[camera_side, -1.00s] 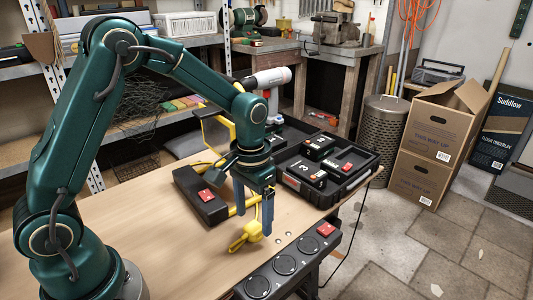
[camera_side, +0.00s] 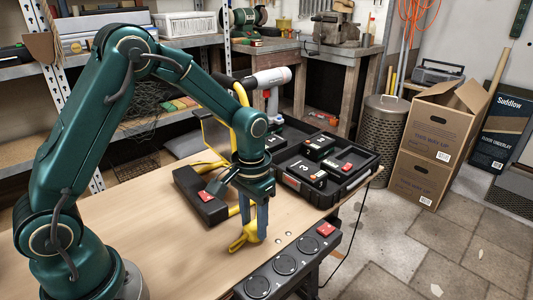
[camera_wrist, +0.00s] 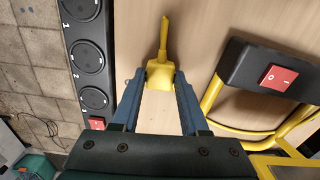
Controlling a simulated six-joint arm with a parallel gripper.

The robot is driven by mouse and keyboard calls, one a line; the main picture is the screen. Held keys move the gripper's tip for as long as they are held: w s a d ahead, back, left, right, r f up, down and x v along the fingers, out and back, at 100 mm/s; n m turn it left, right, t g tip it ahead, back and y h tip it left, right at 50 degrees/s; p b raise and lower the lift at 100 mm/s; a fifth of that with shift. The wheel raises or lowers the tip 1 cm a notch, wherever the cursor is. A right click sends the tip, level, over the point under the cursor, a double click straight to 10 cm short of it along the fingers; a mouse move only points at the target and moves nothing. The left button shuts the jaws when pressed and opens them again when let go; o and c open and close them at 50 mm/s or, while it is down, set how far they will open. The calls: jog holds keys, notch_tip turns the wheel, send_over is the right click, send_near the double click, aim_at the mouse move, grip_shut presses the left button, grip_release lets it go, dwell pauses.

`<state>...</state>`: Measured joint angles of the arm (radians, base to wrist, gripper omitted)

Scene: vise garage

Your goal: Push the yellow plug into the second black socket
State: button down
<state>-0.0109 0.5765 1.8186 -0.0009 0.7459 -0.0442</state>
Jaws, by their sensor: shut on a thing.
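The yellow plug (camera_side: 248,233) is at the wooden tabletop, with its narrow tail pointing to the lower left in the side view. In the wrist view its block-shaped body (camera_wrist: 160,75) sits between my fingertips and its tail points away from me. My gripper (camera_side: 255,230) points down and is shut on the plug. The black power strip (camera_side: 292,263) lies along the table's front edge, beside the plug and apart from it. Its three round black sockets are empty, with the middle one (camera_side: 284,265) also showing in the wrist view (camera_wrist: 88,56).
A black bar with a red switch (camera_side: 212,208) and yellow tubing stand behind my gripper. A black tray (camera_side: 345,188) with several dark boxes is at the table's far right. Bare tabletop (camera_side: 150,235) lies to the left of the plug.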

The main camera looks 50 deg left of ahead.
jog(key=shift+r, duration=0.1)
notch_tip(320, 180, up, 4)
jog(key=shift+r, duration=0.2)
jog(key=s+a+r, duration=0.4)
jog(key=a+r, duration=0.2)
jog(key=a, duration=0.4)
jog(key=shift+s+a+r, duration=0.25)
jog(key=shift+s+a, duration=0.1)
jog(key=m, duration=1.2)
send_near(254, 225)
jog(key=a+r, duration=0.2)
jog(key=a, duration=0.1)
jog(key=d+f+m, duration=0.2)
jog(key=d+m, duration=0.4)
jog(key=d, duration=0.6)
jog(key=shift+s+d+f+m, duration=0.3)
jog(key=shift+s+d, duration=0.1)
